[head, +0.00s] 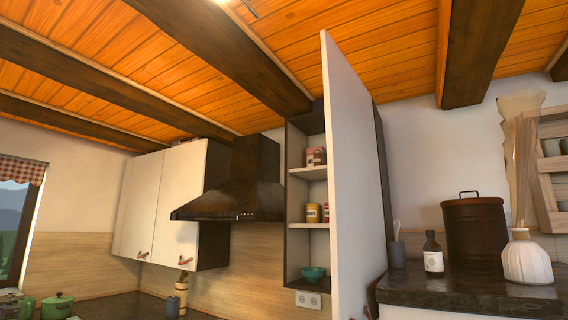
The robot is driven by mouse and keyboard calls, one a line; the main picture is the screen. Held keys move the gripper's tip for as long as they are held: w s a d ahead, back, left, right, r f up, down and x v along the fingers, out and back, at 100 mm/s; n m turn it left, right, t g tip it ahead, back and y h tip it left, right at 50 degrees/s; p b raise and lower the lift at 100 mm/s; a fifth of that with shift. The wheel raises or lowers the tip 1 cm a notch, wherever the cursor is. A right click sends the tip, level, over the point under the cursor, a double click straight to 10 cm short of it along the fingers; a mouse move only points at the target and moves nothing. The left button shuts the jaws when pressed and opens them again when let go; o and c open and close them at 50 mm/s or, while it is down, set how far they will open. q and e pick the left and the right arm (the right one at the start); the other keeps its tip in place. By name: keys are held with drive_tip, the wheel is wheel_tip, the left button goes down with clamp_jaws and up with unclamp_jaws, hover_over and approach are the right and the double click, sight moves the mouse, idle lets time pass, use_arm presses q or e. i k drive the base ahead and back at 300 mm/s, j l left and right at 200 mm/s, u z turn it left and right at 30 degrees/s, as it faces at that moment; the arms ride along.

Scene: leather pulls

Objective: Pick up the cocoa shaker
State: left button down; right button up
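I cannot identify the cocoa shaker with certainty. The open wall cabinet (295,215) holds small containers. On its upper shelf are a pinkish container (310,158) and a brown container (319,157), side by side and too small to read. On the shelf below stand a yellow can (313,213) and a red-and-white can (326,212). Neither of my grippers shows in the head view.
The cabinet door (350,170) stands open and covers the cabinet's right side. A teal bowl (314,274) sits at its bottom. A range hood (245,185) is to the left. A dark counter (470,288) holds a brown canister (474,230), a bottle (433,252) and a white vase (527,258).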

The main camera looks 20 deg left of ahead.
sight(317, 154)
drive_tip(key=k+j, duration=0.1)
drive_tip(key=j, duration=0.8)
drive_tip(key=i+j, duration=0.95)
drive_tip(key=j, duration=0.15)
